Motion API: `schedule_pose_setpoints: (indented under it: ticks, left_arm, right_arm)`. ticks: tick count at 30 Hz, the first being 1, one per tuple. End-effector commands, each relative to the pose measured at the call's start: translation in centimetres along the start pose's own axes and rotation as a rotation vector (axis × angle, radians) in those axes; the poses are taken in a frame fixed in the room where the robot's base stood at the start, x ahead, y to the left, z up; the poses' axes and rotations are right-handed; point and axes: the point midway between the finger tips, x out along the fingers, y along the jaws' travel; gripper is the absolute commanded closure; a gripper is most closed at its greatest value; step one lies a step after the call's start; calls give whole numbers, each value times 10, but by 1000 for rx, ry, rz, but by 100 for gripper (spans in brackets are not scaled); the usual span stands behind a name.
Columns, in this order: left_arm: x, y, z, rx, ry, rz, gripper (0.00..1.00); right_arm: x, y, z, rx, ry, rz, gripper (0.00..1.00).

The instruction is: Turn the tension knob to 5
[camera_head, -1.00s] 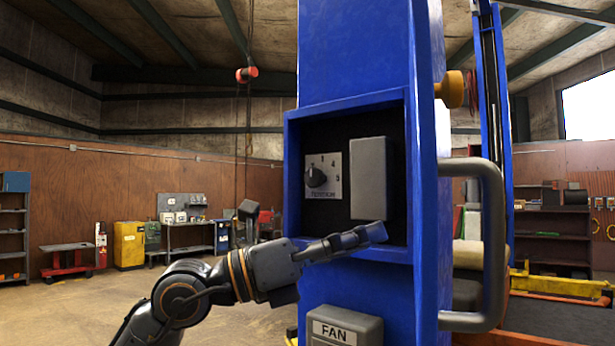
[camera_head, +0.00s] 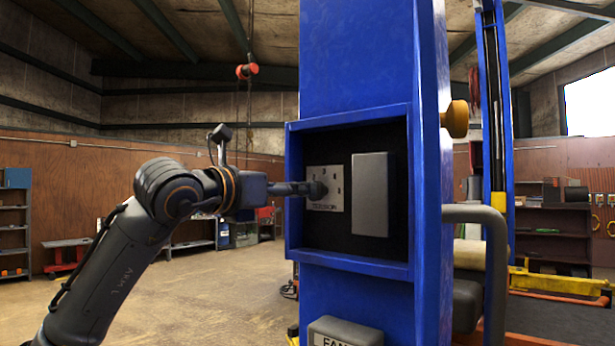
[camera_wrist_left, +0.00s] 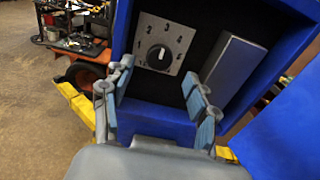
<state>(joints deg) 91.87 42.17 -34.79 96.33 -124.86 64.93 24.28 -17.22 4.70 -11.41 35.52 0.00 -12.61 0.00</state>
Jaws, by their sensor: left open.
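The tension knob (camera_wrist_left: 160,57) is a round black knob on a pale square plate (camera_wrist_left: 178,39) with numbers around it. In the head view the plate (camera_head: 322,178) sits in a recess of the blue post, and my gripper partly covers the knob. My left gripper (camera_wrist_left: 159,76) is open. In the wrist view its fingers stand either side of the knob, a little short of it; I cannot tell whether they touch it. A light mark shows on the knob, but I cannot tell surely which number it points to. My right gripper is not in view.
A grey box (camera_head: 370,193) sits right of the plate in the same recess. The blue frame (camera_head: 350,264) juts out around both. A FAN box (camera_head: 345,331) is below, and a grey handle (camera_head: 495,260) and yellow knob (camera_head: 456,118) are on the post's right side.

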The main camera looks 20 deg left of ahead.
Motion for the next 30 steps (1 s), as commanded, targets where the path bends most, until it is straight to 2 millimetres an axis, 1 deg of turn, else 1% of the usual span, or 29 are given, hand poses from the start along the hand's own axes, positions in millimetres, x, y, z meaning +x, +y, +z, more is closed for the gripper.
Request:
schedule_pose_setpoints:
  ticks: [1, 3, 6, 9, 13, 20, 21, 23, 24, 26, 27, 28, 29, 30]
  left_arm:
    - [12, 0, 4, -3, 5, -1, 41]
    - [24, -1, 4, -2, 3, -2, 41]
    - [38, 0, 3, -1, 3, -1, 41]
    - [47, 0, 2, -1, 1, -2, 41]
    - [53, 0, 0, 0, 1, -1, 41]
    - [53, 0, -1, 0, 0, -1, 41]
    - [53, 0, -1, 0, 0, -1, 43]
    - [53, 0, -1, 0, 0, -1, 55]
    - [53, 0, -1, 0, 0, -1, 63]
    - [53, 0, -1, 0, 0, -1, 76]
    - [53, 0, -1, 0, 0, -1, 84]
    - [53, 0, -1, 0, 0, -1, 90]
    - [53, 0, 0, 0, 0, -1, 95]
    - [53, 0, 0, 0, 0, -1, 95]
  right_arm:
    - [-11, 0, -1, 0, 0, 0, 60]
    - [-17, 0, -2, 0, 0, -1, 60]
    - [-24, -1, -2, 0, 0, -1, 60]
    - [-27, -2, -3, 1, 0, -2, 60]
    - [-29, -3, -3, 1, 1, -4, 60]
    - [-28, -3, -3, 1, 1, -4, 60]
    - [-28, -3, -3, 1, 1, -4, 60]
    - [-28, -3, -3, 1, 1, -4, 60]
    - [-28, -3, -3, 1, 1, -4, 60]
    - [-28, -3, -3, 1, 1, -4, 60]
    - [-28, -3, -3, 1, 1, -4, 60]
    - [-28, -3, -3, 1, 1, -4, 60]
    - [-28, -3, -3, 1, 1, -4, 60]
    - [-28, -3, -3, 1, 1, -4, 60]
